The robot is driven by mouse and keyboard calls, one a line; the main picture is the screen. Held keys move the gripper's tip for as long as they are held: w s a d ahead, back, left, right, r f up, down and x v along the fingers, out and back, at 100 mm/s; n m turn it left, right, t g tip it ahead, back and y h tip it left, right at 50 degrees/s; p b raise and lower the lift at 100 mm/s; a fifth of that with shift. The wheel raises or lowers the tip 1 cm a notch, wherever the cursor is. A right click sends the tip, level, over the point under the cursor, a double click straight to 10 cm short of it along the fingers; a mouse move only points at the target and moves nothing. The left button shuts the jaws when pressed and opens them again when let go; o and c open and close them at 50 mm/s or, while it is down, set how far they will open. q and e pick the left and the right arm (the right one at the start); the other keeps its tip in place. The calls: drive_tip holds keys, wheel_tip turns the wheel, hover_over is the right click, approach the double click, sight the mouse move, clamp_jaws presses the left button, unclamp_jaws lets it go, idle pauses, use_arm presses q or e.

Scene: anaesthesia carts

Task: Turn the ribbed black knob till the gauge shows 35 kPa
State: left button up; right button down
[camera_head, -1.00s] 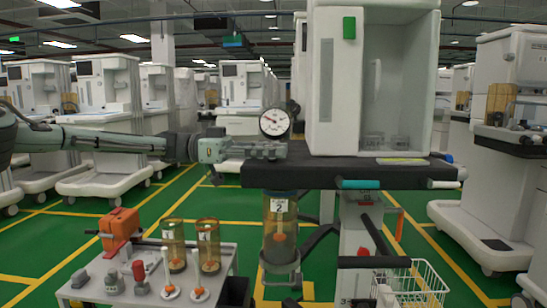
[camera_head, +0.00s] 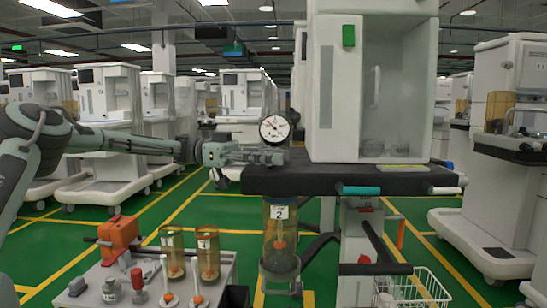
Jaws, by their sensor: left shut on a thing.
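The round white gauge (camera_head: 274,128) with a black rim stands at the left end of the cart's dark shelf. Its needle points to the upper left; the figures are too small to read. My left gripper (camera_head: 278,157) reaches in from the left, just below the gauge, with its fingers shut on the ribbed black knob. The fingers hide the knob. A canister (camera_head: 280,228) with an amber upper part and a label marked 2 hangs under the shelf below the gripper. My right gripper is not in view.
The dark shelf (camera_head: 345,178) carries a white cabinet (camera_head: 333,90) right of the gauge. A grey side table (camera_head: 218,285) at lower left holds an orange device (camera_head: 119,235), two amber canisters and small parts. A wire basket (camera_head: 425,287) is at lower right.

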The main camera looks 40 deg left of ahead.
use_arm(q)
drive_tip(key=o, duration=1.2)
drive_tip(key=shift+a, duration=0.1)
drive_tip(key=v, duration=1.2)
